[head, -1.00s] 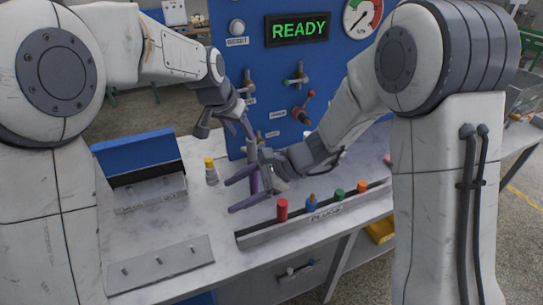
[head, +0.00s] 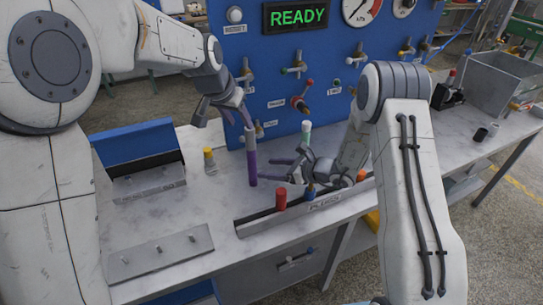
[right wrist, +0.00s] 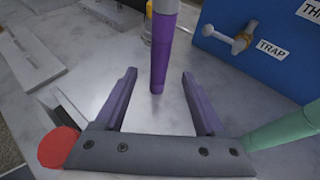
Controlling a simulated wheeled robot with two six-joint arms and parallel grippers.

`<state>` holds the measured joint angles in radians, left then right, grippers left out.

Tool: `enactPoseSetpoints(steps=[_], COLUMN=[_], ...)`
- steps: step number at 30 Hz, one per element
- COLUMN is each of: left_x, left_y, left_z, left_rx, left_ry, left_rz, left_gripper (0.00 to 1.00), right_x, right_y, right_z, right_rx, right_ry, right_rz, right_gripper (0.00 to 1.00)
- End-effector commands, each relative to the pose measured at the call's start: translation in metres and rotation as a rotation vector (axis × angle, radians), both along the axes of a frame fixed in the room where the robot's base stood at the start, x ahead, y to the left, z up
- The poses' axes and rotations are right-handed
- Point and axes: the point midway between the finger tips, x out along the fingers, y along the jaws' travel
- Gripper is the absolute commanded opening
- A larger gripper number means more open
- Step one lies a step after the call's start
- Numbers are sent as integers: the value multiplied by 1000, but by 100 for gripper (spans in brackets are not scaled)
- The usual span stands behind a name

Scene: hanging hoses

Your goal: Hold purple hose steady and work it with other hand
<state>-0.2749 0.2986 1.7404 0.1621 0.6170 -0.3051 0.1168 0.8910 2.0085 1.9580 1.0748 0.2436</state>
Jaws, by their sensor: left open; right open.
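The purple hose (head: 252,160) hangs nearly upright in front of the blue panel, its upper part paler and its lower end just above the table. My left gripper (head: 222,112) is open around or beside the hose's upper part; I cannot tell which. My right gripper (head: 270,170) is open and low, to the right of the hose, with its fingers pointing at it. In the right wrist view the hose (right wrist: 161,55) stands straight ahead, lined up with the gap between the fingers. It appears just beyond the fingertips, not gripped.
A green hose (head: 306,134) hangs close to my right gripper. The plug rack (head: 255,226) with a red plug (head: 280,198) and others lies below. A yellow-capped bottle (head: 209,160) and a blue-lidded box (head: 135,143) stand at left. The blue panel (head: 330,80) rises behind.

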Motion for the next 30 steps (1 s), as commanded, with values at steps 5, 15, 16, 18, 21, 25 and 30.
enactPoseSetpoints(steps=[5,15,16,18,21,25,30], left_x=[0,0,0,0,0,0,0], left_y=[0,0,0,0,0,0,0], left_z=[0,0,0,0,0,0,0], left_rx=[0,0,0,0,0,0,0], left_ry=[0,0,0,0,0,0,0], left_rz=[0,0,0,0,0,0,0], left_gripper=[50,50,50,50,50,50,50], right_x=[17,38,38,39,39,39,39], right_y=[27,55,56,57,57,57,57], right_z=[-16,-30,-30,-30,-31,-31,-30], right_rx=[-1,-1,-1,0,-1,-1,-1], right_ry=[0,-1,-1,0,0,0,0], right_rz=[6,2,2,1,0,0,0], right_gripper=[72,72,72,72,72,72,11])
